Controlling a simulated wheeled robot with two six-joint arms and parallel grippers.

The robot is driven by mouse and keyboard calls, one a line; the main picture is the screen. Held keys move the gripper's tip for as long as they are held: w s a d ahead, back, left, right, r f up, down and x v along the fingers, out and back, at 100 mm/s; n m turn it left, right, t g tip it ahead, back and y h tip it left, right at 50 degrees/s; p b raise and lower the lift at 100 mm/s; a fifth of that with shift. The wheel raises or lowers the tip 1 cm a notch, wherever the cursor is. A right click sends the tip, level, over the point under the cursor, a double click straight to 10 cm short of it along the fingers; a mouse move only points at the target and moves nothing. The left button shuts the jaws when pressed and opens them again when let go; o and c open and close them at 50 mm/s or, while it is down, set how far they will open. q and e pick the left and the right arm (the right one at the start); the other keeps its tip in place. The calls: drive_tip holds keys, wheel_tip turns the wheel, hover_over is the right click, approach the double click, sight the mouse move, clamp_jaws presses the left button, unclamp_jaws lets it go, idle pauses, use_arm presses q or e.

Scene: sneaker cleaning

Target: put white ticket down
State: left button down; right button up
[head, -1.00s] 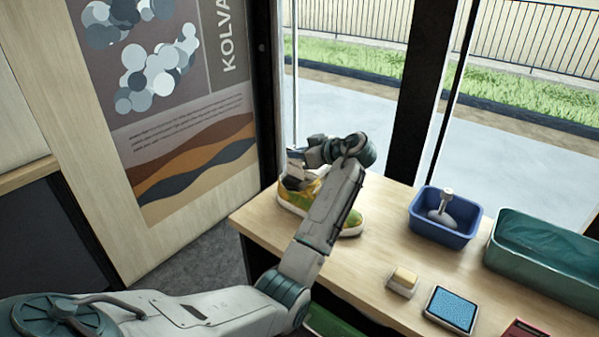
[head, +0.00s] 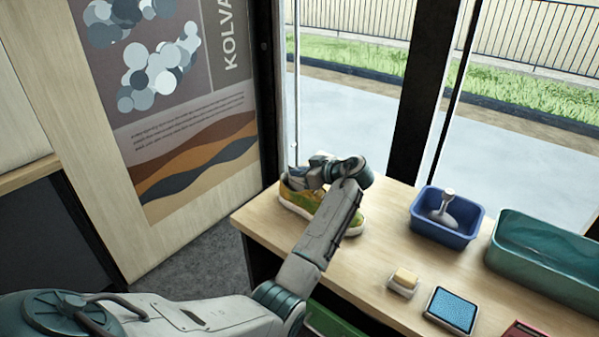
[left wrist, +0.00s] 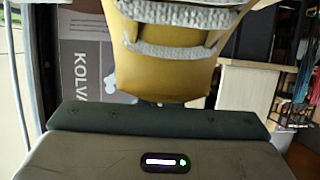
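A yellow-green sneaker (head: 350,222) with a white sole stands on the left end of the wooden table. My left gripper (head: 297,180) is at the sneaker's upper left part, low over it and partly hidden by my wrist. In the left wrist view the yellow sneaker (left wrist: 168,80) with grey laces fills the upper middle, just beyond my gripper's body. The fingertips are hidden there, so I cannot tell whether they are open or shut. I cannot make out a white ticket in either view. My right gripper is not in view.
On the wooden table (head: 375,255) are a blue bin (head: 425,228) holding a white-handled tool, a teal tub (head: 500,262), a yellow block on a small dish (head: 402,290) and a blue-topped pad (head: 452,310). Window glass stands behind the table. Bare tabletop lies between sneaker and dish.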

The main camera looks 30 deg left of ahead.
use_arm(q)
drive_tip(key=shift+f, duration=0.25)
drive_tip(key=c, duration=1.6)
unclamp_jaws()
drive_tip(key=shift+r, duration=0.1)
